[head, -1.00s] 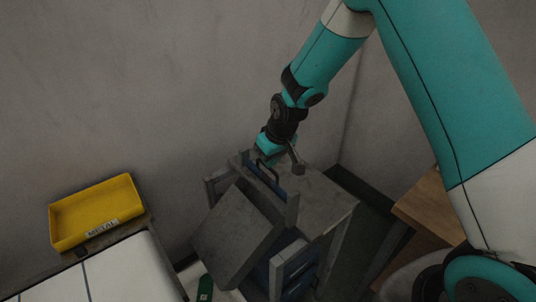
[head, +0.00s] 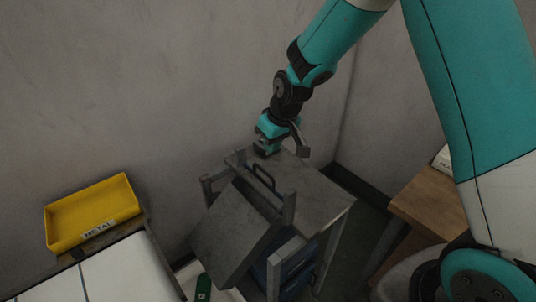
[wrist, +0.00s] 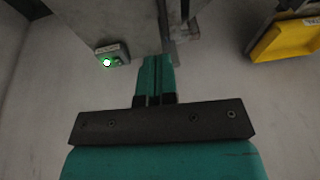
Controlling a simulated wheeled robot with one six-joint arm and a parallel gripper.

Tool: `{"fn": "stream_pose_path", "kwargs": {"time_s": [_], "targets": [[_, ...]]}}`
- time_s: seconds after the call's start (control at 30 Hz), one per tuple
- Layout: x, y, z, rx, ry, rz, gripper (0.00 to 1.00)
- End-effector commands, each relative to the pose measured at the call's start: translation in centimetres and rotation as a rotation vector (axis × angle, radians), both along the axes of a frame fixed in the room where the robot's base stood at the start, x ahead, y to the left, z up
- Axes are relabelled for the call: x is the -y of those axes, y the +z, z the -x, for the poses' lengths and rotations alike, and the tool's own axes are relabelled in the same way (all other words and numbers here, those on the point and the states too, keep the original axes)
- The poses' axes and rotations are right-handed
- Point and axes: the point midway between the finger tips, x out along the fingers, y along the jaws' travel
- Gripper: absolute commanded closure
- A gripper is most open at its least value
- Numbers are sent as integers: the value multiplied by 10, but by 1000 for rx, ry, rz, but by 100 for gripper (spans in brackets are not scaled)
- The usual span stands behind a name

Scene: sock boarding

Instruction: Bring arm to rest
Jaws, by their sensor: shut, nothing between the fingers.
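My gripper (head: 265,149) is at the end of the teal arm, above the back of a grey metal machine (head: 318,200) in the head view. In the wrist view my gripper (wrist: 154,62) shows its teal fingers together, with nothing between them. The machine has a tilted grey panel (head: 232,232) at its front left and a dark handle (head: 264,176) near its top. The gripper is behind the handle; whether it touches the machine cannot be told in the head view.
A yellow tray labelled METAL (head: 92,208) stands at the left on a surface beside a white top (head: 110,275). A wooden table (head: 428,205) is at the right. Walls stand close behind.

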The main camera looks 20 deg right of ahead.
Motion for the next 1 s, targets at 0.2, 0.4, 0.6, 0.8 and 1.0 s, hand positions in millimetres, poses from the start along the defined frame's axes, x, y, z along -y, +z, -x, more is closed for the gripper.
{"fn": "stream_pose_path", "kwargs": {"time_s": [0.2, 0.4, 0.6, 0.8, 1.0], "targets": [[7, 42, 10, 5, -1, -1, 100], [10, 60, 15, 3, 1, -1, 100], [6, 69, 22, 0, 9, -7, 100], [-31, 112, 99, -42, 98, -73, 100], [-61, 144, 217, -117, 229, -140, 100]]}}
